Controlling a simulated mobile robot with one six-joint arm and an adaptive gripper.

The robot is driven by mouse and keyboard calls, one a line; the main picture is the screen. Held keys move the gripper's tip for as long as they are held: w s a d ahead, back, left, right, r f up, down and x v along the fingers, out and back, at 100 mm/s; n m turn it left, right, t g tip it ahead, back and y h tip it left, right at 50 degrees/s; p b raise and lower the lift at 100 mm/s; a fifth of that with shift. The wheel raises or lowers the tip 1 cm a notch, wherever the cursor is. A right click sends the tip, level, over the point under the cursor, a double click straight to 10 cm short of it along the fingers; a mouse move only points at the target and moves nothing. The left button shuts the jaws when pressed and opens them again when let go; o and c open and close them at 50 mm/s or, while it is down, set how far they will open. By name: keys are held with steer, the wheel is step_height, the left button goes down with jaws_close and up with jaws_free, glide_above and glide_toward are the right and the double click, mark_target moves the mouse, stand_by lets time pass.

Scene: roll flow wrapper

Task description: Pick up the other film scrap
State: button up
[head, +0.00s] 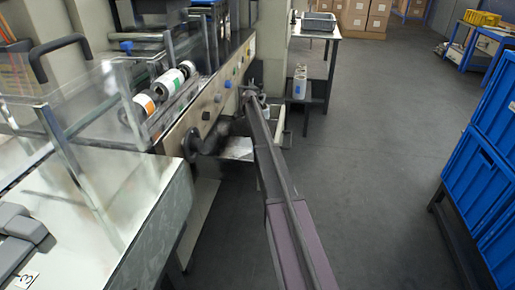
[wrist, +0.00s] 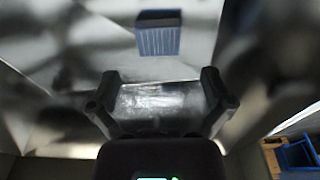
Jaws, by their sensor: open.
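In the wrist view my gripper (wrist: 161,78) is open, with its two dark fingers wide apart. A pale, shiny, blurred patch (wrist: 160,101) shows between the fingers. It could be film or a bare metal surface; I cannot tell which, nor whether anything touches the fingers. In the head view a crinkled silvery sheet (head: 238,148) lies low beside the machine, behind the arm; I cannot tell whether it is a film scrap. No film scrap can be made out for certain, and my gripper is not clear in the head view.
The wrapper machine (head: 215,100) stands at left, with white rolls (head: 168,82) and a clear guard (head: 95,130). A blue ribbed object (wrist: 158,38) is ahead in the wrist view. Blue crates (head: 480,180) stand at right. The grey floor (head: 385,120) between is clear.

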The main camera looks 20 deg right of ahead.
steer(key=shift+s+d+f+b, duration=0.1)
steer(key=shift+s+f+b, duration=0.1)
steer(key=shift+f+b, duration=1.15)
steer(key=shift+s+d+f+b, duration=0.1)
steer(key=shift+s+f+b, duration=0.05)
steer(key=shift+f+b, duration=1.15)
steer(key=shift+r, duration=0.1)
steer(key=c, duration=0.6)
